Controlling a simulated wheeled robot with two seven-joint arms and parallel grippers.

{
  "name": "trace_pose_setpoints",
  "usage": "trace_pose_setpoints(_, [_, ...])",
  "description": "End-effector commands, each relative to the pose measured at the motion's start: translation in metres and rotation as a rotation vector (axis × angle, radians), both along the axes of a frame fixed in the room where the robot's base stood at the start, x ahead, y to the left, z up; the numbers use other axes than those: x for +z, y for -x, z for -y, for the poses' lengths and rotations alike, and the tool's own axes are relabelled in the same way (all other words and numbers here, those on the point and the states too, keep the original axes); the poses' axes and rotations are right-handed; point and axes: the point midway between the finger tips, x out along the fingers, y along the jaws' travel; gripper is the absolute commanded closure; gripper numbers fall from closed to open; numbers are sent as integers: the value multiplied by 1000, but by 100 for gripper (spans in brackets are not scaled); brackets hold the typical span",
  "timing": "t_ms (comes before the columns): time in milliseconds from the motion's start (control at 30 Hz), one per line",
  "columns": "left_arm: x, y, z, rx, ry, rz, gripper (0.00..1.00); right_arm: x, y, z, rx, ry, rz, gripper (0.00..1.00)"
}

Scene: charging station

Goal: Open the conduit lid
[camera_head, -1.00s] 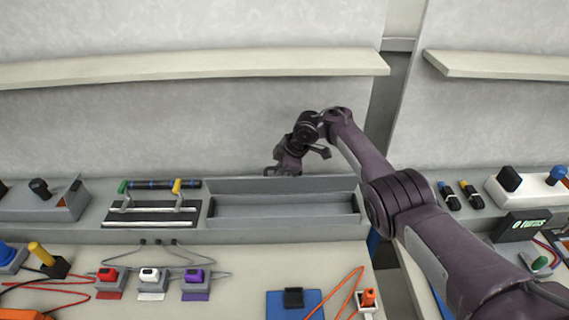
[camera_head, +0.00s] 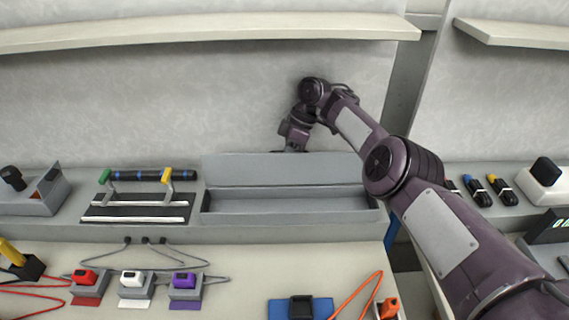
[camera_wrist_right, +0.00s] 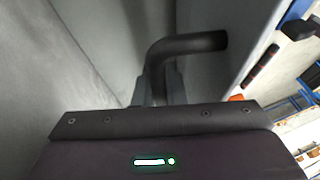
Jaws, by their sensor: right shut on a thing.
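The grey conduit (camera_head: 290,217) is a long open trough at the back of the bench in the head view. Its lid (camera_head: 285,170) stands raised along the rear edge, close to upright, and the trough inside shows. My right gripper (camera_head: 292,149) is behind the lid's top edge, where the lid partly hides its fingertips. In the right wrist view, a dark bent handle (camera_wrist_right: 190,43) rises from between the fingers of my right gripper (camera_wrist_right: 158,88), which is shut on it. My left gripper is in neither view.
A shelf (camera_head: 200,32) runs along the wall above. Left of the conduit is a black tray (camera_head: 138,208) with rails and a dark bar. Coloured plugs (camera_head: 130,280) with cables stand in front. The bench between them and the conduit is mostly clear.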

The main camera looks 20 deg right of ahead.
Motion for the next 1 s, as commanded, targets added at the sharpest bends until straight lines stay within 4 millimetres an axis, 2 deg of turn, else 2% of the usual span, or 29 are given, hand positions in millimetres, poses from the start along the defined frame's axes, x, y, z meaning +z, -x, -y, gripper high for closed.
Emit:
trace_pose_setpoints(33, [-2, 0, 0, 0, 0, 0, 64, -5, 2, -1, 3, 0, -11, 100])
trace_pose_setpoints(433, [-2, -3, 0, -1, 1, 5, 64, -5, 3, -1, 5, 3, -17, 100])
trace_pose_setpoints(467, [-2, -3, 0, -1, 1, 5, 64, -5, 3, -1, 5, 3, -17, 86])
trace_pose_setpoints(600, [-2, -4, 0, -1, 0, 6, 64, -3, 2, 0, 4, 2, -14, 67])
trace_pose_setpoints(867, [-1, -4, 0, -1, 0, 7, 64, -2, 1, 0, 1, 2, -9, 67])
trace_pose_setpoints(1000, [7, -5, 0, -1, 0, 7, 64, 2, 1, 0, 1, 6, 2, 67])
